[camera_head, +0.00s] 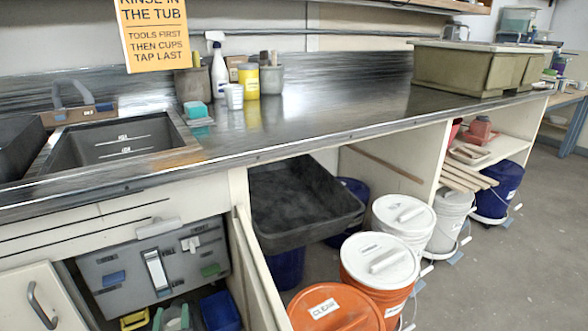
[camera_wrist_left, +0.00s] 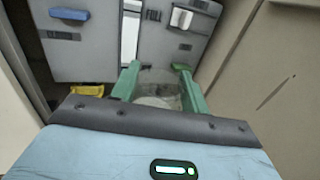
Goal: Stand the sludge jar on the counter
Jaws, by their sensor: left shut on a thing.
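My left gripper (camera_head: 173,320) is low in the cabinet under the sink, at the bottom of the head view. In the left wrist view its green fingers (camera_wrist_left: 158,84) are shut on a clear jar (camera_wrist_left: 155,101) with pale grey contents, apparently the sludge jar. The jar is partly hidden by the gripper body, and its base cannot be seen. The dark counter (camera_head: 330,112) is above and beyond the gripper in the head view. My right gripper is in neither view.
A grey trap box (camera_head: 120,264) hangs behind the gripper, with a cabinet door (camera_head: 35,300) and panel (camera_head: 258,275) at its sides. The sink (camera_head: 110,140), cups and spray bottle (camera_head: 218,70) occupy the counter's left. The counter's middle is clear. Lidded buckets (camera_head: 380,262) stand right.

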